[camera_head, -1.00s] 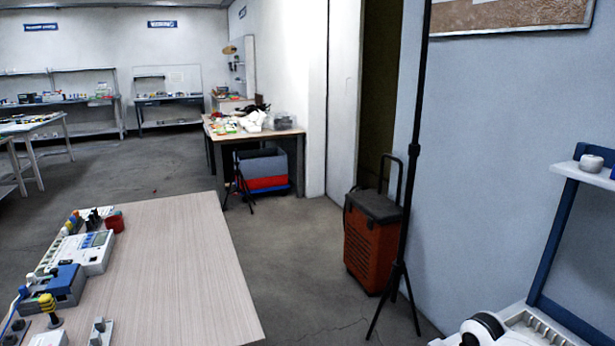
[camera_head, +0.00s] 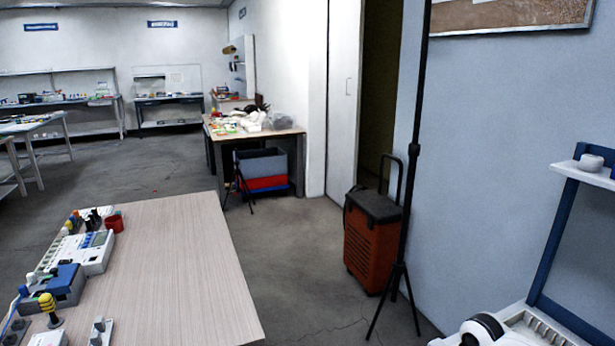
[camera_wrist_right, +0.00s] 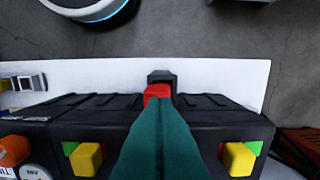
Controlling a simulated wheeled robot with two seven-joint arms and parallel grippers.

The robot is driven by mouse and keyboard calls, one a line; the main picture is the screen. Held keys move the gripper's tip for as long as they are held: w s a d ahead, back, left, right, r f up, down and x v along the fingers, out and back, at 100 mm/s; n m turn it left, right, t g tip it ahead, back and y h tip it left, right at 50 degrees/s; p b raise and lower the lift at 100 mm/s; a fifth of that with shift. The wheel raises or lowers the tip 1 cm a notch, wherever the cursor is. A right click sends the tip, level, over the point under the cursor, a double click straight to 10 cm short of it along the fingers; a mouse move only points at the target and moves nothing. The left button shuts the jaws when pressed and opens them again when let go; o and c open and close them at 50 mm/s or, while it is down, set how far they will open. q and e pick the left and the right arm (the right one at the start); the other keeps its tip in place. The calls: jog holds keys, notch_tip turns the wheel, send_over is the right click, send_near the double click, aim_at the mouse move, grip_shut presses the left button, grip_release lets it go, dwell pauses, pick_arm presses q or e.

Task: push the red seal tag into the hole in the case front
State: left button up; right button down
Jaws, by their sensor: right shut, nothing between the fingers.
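In the right wrist view, a black case (camera_wrist_right: 105,114) with a ribbed top stretches across the picture, with yellow and green parts on its left and right. The red seal tag (camera_wrist_right: 157,90) shows in the middle, at a small black raised piece of the case. My right gripper (camera_wrist_right: 160,104) is shut and empty, its teal fingers pointing at the red tag. The fingertips are right at the tag; I cannot tell whether they touch it. The fingers cover the middle of the case, and I cannot make out the hole. My left gripper is in neither current view.
In the right wrist view, a white surface (camera_wrist_right: 215,76) lies beyond the case, with an orange object (camera_wrist_right: 14,149) at left. In the head view, a wooden table (camera_head: 185,270) carries several devices at left. A red-orange wheeled box (camera_head: 372,245) and a black stand (camera_head: 405,220) stand on the floor.

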jog(key=shift+f+b, duration=0.35)
jog(key=shift+f, duration=0.65)
dwell(0.8)
notch_tip(320, 180, up, 7)
jog(key=p, duration=0.8)
jog(key=shift+r, duration=0.1)
